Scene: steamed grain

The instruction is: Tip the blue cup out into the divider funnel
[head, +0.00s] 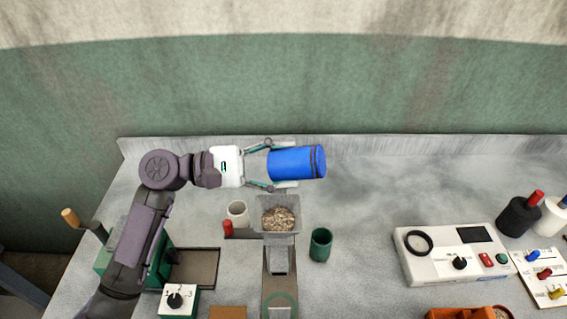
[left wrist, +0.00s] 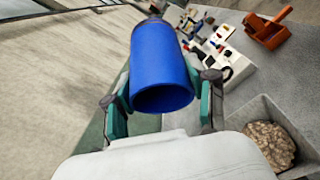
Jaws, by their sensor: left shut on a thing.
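The blue cup (head: 297,163) is between the fingers of my left gripper (head: 284,165), which is shut on it above the back of the bench. The cup looks tipped over on its side, with a dark band near its right end. In the left wrist view the blue cup (left wrist: 163,65) shows its open mouth towards the camera, and no grain can be made out inside. The divider funnel (head: 262,228), a grey square hopper, is below and just in front of the cup. Brown grain (head: 279,219) lies in it. My right gripper is not in view.
A white cup (head: 238,212) and a small red piece (head: 228,228) stand left of the funnel, a green cup (head: 320,245) right of it. A white control box (head: 455,255) is further right. A knob box (head: 177,301) stands front left.

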